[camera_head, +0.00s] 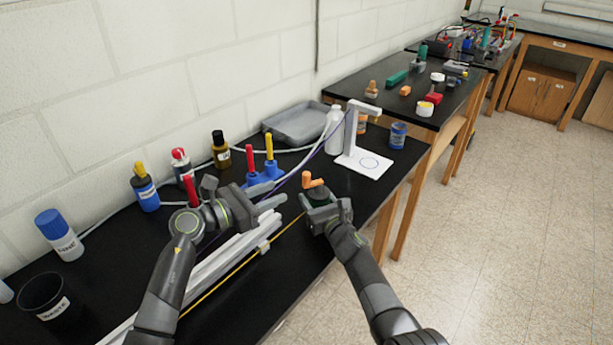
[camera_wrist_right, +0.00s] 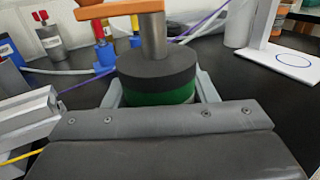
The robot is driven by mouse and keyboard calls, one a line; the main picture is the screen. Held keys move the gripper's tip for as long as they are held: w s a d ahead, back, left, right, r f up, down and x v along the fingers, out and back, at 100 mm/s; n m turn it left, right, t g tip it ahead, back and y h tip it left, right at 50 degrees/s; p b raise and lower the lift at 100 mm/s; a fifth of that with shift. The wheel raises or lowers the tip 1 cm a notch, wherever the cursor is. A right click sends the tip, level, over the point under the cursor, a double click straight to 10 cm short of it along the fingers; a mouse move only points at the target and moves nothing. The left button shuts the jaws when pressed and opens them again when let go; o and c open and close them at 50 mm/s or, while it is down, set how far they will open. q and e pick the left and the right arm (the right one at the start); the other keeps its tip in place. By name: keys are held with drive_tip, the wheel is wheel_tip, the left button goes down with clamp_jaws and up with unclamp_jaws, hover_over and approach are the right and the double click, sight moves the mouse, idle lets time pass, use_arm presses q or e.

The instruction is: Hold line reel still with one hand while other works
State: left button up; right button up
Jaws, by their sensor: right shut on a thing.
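The line reel is a small round green body with a dark top and an orange crank handle (camera_head: 313,181). In the right wrist view its green side (camera_wrist_right: 160,98) sits between my fingers. My right gripper (camera_head: 318,197) is shut on the reel, which stands upright at the bench's front edge. A yellow line (camera_head: 222,276) runs along the bench front towards the reel. My left gripper (camera_head: 270,203) is over the pale extrusion frame (camera_head: 225,262), left of the reel. Its finger gap is unclear, and its arm hides part of the frame.
Blue holders with red and yellow-handled tools (camera_head: 260,176) stand behind the left gripper. Several bottles, a black waste cup (camera_head: 45,297) and a grey tray (camera_head: 297,123) line the wall side. A white stand (camera_head: 364,160) and blue can (camera_head: 397,135) are at the right.

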sight(307, 184)
use_arm(q)
drive_tip(key=shift+n+t, duration=0.3)
drive_tip(key=shift+t, duration=0.1)
drive_tip(key=x, duration=1.1)
clamp_jaws()
